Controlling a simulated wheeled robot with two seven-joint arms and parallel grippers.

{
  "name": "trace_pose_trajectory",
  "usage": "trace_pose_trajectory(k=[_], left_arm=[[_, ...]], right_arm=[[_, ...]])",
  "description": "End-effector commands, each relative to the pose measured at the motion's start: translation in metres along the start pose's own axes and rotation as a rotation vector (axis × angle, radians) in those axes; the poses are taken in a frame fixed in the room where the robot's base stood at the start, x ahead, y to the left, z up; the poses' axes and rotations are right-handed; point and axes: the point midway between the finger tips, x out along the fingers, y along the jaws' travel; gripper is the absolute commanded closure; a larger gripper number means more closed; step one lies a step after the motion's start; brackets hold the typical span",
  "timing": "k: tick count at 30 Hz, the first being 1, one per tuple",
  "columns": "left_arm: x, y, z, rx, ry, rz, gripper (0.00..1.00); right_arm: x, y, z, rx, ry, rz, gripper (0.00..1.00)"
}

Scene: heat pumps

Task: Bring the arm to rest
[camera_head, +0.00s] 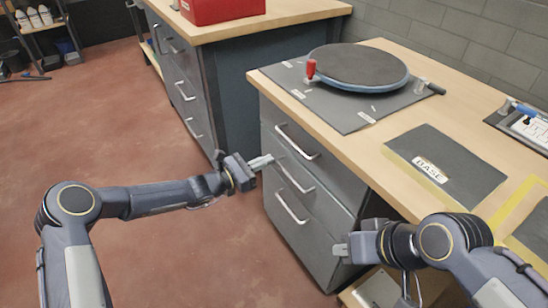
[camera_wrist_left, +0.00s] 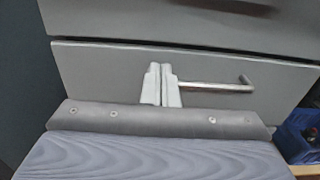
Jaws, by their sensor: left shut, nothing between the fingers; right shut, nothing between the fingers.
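My left gripper (camera_head: 262,162) is shut and empty. In the head view it is in front of the grey drawer cabinet (camera_head: 335,190), near its upper drawers. In the left wrist view the two pale fingers of my left gripper (camera_wrist_left: 161,84) are together in front of a drawer face, beside a metal handle (camera_wrist_left: 215,87); I cannot tell whether they touch it. My right gripper (camera_head: 341,250) is shut and empty, low at the right end of the same cabinet.
The wooden worktop (camera_head: 400,75) above carries a dark round turntable (camera_head: 358,65) with a red knob (camera_head: 311,68), and a dark mat labelled BASE (camera_head: 460,165). A red box (camera_head: 220,8) sits on the further bench. The reddish floor (camera_head: 120,130) at left is mostly open.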

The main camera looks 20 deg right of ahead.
Motion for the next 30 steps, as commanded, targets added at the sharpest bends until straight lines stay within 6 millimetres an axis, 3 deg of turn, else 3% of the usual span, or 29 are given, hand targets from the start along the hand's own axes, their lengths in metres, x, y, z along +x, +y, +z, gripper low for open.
trace_pose_trajectory(k=[3, 9, 15, 22, 26, 30], left_arm=[[-0.032, 0.001, 0.003, -0.002, 0.002, 0.004, 1.0], [-0.069, 0.0, 0.002, -0.001, 0.001, 0.002, 1.0], [-0.086, 0.0, 0.0, 0.0, 0.001, 0.0, 1.0], [-0.089, -0.001, 0.003, 0.016, 0.006, -0.007, 1.0], [-0.102, -0.011, 0.026, 0.146, 0.046, -0.059, 1.0], [-0.136, -0.037, 0.067, 0.428, 0.152, -0.176, 1.0]], right_arm=[[-0.009, -0.004, -0.005, 0.0, 0.001, 0.0, 1.0], [-0.014, -0.006, -0.007, 0.0, 0.001, 0.0, 1.0], [-0.016, -0.007, -0.008, 0.0, 0.001, 0.0, 1.0], [-0.016, -0.007, -0.008, 0.0, 0.001, 0.0, 1.0], [-0.016, -0.007, -0.008, 0.0, 0.001, 0.0, 1.0], [-0.016, -0.007, -0.008, 0.0, 0.001, 0.0, 1.0]])
